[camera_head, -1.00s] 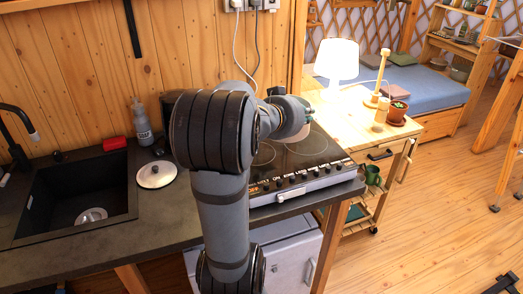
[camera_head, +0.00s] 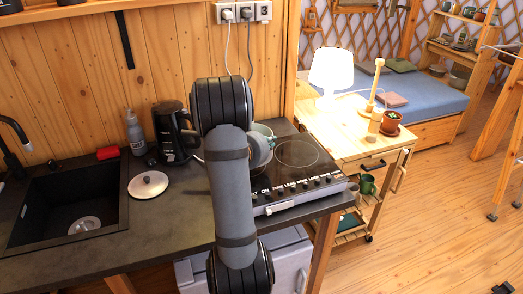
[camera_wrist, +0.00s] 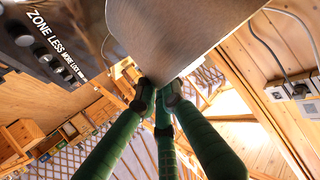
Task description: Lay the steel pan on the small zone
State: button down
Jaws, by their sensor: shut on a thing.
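In the wrist view, the steel pan (camera_wrist: 185,30) is a brownish metal surface across the top, close to the camera. My gripper (camera_wrist: 160,92), with green fingers, is shut on the pan's near edge. In the head view, my arm hides the gripper and most of the pan. A pale rim (camera_head: 263,130) shows just behind my wrist over the hob; I cannot tell whether it is the pan. The black hob (camera_head: 322,166) has one ring-marked zone (camera_head: 297,153) in clear view at the right. The left side of the hob is mostly covered by my arm, so I cannot tell the small zone.
The sink (camera_head: 66,204) is farther left.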

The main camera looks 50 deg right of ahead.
jog(key=w+f, duration=0.1)
jog(key=w+d+f, duration=0.1)
jog(key=w, duration=0.1)
jog(key=shift+w+p, duration=0.15)
jog(key=shift+p, duration=0.15)
jog(key=shift+d+f, duration=0.1)
jog(key=shift+f, duration=1.9)
jog(key=c, duration=2.4)
grip_release()
jog(key=shift+f, duration=0.2)
jog(key=o, duration=0.5)
jog(key=shift+r, duration=0.1)
